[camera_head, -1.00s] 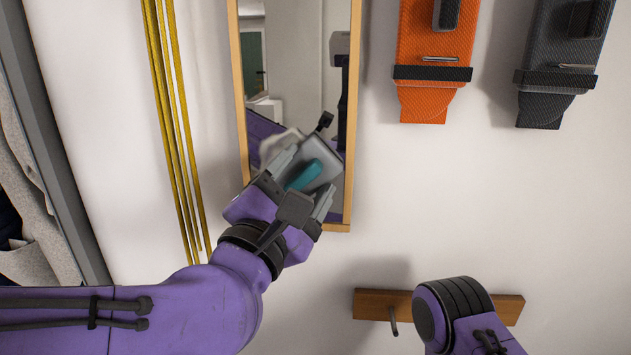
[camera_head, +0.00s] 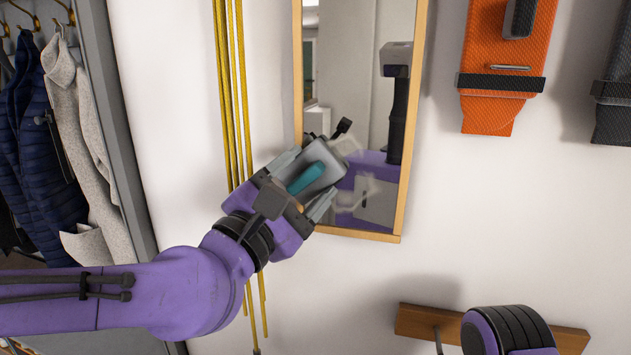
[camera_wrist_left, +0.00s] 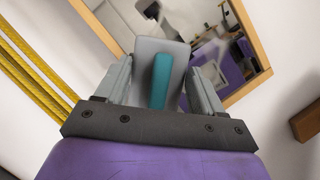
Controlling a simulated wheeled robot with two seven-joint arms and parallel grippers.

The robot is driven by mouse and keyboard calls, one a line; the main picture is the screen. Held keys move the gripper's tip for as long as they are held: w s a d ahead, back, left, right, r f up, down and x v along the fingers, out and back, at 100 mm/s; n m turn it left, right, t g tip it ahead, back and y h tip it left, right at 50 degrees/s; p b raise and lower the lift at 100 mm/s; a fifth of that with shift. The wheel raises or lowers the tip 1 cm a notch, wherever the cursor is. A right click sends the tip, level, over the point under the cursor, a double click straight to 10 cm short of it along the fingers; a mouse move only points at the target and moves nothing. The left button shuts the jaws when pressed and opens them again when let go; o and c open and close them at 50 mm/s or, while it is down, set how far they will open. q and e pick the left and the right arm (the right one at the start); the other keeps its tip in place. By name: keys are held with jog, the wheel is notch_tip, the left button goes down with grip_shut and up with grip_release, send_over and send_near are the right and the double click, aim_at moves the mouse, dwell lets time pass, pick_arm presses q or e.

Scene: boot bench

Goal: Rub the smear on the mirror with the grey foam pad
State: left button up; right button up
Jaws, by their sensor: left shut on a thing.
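The wood-framed mirror (camera_head: 385,105) hangs on the wall, and it also shows in the wrist view (camera_wrist_left: 250,45). A pale, cloudy smear (camera_head: 367,190) shows on its lower part, right of the pad. My left gripper (camera_head: 305,180) is shut on the teal handle of the grey foam pad (camera_head: 323,162); the pad also shows in the wrist view (camera_wrist_left: 180,60). The pad overlaps the mirror's lower left edge and hides part of the frame. I cannot tell whether it touches the glass. My right gripper is out of view.
Yellow cords (camera_head: 233,90) hang just left of the mirror, behind my left wrist. An orange holder (camera_head: 497,100) and a dark one (camera_head: 615,110) are on the wall to the right. A wooden hook rail (camera_head: 415,322) is below. Coats (camera_head: 85,120) hang at left.

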aim_at(323, 153)
pick_arm(q)
notch_tip(323, 153, up, 3)
jog(key=shift+d+r+p, duration=0.1)
jog(key=shift+d+p, duration=0.05)
jog(key=shift+p, duration=1)
jog(key=shift+s+d+f, duration=0.2)
jog(key=shift+d, duration=0.25)
jog(key=shift+s+d+b, duration=0.2)
jog(key=shift+d, duration=0.45)
jog(key=shift+s+d+b, duration=0.2)
jog(key=shift+d, duration=0.45)
jog(key=shift+s+d, duration=0.3)
jog(key=shift+d, duration=0.6)
jog(key=shift+s+d, duration=0.3)
jog(key=shift+d, duration=0.55)
jog(key=shift+s+d+b, duration=0.3)
jog(key=shift+d+b, duration=0.05)
jog(key=shift+d, duration=0.6)
jog(key=shift+s+d, duration=0.2)
jog(key=shift+d, duration=0.55)
jog(key=shift+a, duration=0.1)
